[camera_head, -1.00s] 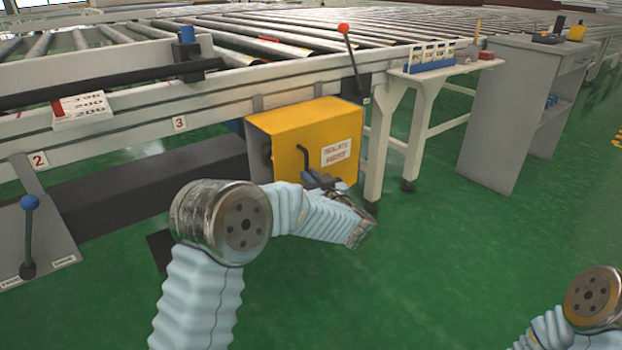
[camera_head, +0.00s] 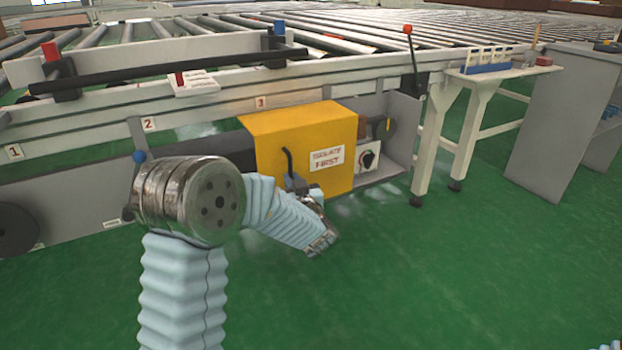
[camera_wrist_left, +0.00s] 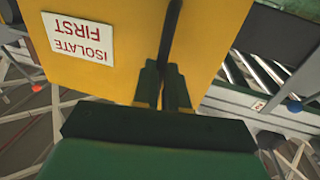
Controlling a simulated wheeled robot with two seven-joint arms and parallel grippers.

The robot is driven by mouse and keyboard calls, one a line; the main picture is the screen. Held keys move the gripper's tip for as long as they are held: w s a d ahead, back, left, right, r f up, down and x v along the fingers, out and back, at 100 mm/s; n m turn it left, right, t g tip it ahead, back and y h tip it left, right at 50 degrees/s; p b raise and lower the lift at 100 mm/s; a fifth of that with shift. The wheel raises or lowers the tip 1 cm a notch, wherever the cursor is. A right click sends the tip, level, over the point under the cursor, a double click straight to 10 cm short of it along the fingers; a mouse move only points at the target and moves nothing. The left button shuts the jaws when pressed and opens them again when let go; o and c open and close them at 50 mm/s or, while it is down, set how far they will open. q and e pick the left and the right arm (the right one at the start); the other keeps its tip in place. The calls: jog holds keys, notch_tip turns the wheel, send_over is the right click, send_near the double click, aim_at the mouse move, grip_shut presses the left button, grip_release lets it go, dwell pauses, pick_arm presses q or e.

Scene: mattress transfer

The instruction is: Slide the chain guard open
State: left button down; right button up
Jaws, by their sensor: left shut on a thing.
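The chain guard (camera_head: 300,140) is a yellow box cover under the conveyor's side rail, with a white "ISOLATE FIRST" label (camera_head: 327,158). It stands left of an uncovered bay (camera_head: 402,125) that shows a dark wheel and a dial switch. My left gripper (camera_head: 293,182) is at the guard's front face, shut on its black bar handle (camera_head: 287,158). In the left wrist view the fingers (camera_wrist_left: 163,90) close around the handle (camera_wrist_left: 170,35), with the yellow guard (camera_wrist_left: 110,75) behind. My arm partly hides the guard's lower left. My right gripper is out of view.
A white-legged side table (camera_head: 470,90) stands right of the bay, with a grey cabinet (camera_head: 563,120) beyond it. A red-knobbed lever (camera_head: 408,31) rises from the rail. Grey panels and a blue-knobbed lever (camera_head: 138,157) lie left. Green floor in front is clear.

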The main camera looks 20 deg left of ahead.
pick_arm(q)
jog(key=shift+s+a, duration=0.7)
jog(key=shift+s, duration=0.2)
jog(key=shift+s+a, duration=0.7)
jog(key=shift+s, duration=0.15)
jog(key=c, duration=1.2)
grip_release()
jog(key=shift+o, duration=0.2)
jog(key=p+v, duration=0.1)
jog(key=v, duration=1.3)
